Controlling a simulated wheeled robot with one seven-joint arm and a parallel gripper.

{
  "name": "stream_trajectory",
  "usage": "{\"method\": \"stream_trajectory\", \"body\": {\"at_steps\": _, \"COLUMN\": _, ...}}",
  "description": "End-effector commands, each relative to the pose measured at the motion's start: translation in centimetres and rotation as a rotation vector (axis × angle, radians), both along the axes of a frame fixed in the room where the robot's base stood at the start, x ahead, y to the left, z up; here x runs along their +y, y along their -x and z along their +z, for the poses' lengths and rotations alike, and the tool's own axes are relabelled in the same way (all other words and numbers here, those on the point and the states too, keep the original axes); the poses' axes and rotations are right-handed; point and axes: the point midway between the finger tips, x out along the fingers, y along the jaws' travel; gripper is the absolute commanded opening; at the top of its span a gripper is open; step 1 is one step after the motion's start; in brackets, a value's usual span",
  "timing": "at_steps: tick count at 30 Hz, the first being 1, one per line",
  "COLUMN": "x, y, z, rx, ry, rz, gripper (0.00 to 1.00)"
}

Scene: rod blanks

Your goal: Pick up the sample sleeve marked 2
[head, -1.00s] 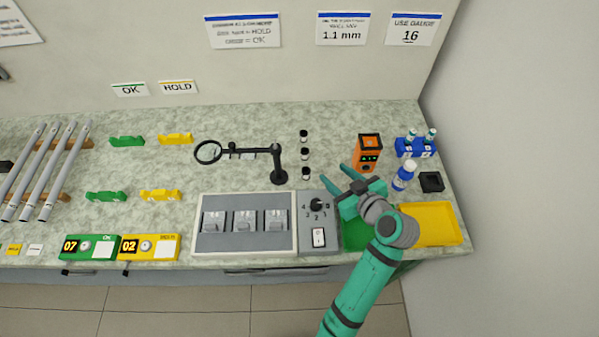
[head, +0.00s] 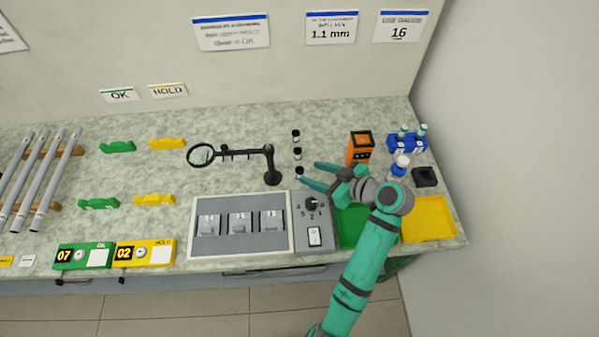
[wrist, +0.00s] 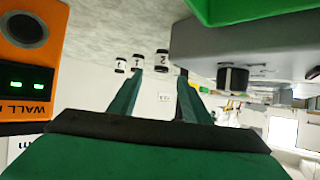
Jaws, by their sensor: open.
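Three small sample sleeves with black ends and white label bands stand in a row on the counter: the far one (head: 296,136), the middle one (head: 298,153) and the near one (head: 299,171). My gripper (head: 307,173) is open and empty, its fingers pointing left toward the near sleeve. In the wrist view all three sleeves are ahead of the fingertips; the largest (wrist: 162,58) is in line with the gap, and the two others (wrist: 137,62) (wrist: 120,65) lie at or left of the left finger. The labels are too small for me to tell which is marked 2.
An orange device (head: 360,146) stands behind my gripper, with a blue vial rack (head: 408,145) to its right. A grey switch panel (head: 314,238) and green tray (head: 352,226) lie in front. A black magnifier stand (head: 271,168) is left of the sleeves.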

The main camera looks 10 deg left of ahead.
Motion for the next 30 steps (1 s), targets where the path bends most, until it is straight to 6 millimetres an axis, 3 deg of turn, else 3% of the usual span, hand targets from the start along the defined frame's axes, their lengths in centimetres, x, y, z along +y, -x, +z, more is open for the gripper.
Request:
{"method": "stream_trajectory", "body": {"at_steps": 9, "x": 3.2, "y": -1.8, "z": -2.1, "rx": 0.001, "ry": -0.001, "rz": 0.003, "gripper": 0.44}}
{"method": "stream_trajectory", "body": {"at_steps": 19, "x": 3.7, "y": -2.2, "z": -2.4, "rx": -0.001, "ry": -0.001, "rz": 0.0, "gripper": 0.44}}
{"method": "stream_trajectory", "body": {"at_steps": 20, "x": 3.7, "y": -2.2, "z": -2.4, "rx": -0.001, "ry": -0.001, "rz": 0.0, "gripper": 0.42}}
{"method": "stream_trajectory", "body": {"at_steps": 25, "x": 3.6, "y": -2.2, "z": -2.4, "rx": -0.001, "ry": -0.001, "rz": 0.0, "gripper": 0.01}}
{"method": "stream_trajectory", "body": {"at_steps": 30, "x": 3.6, "y": -2.2, "z": -2.4, "rx": 0.0, "ry": 0.0, "rz": 0.0, "gripper": 0.0}}
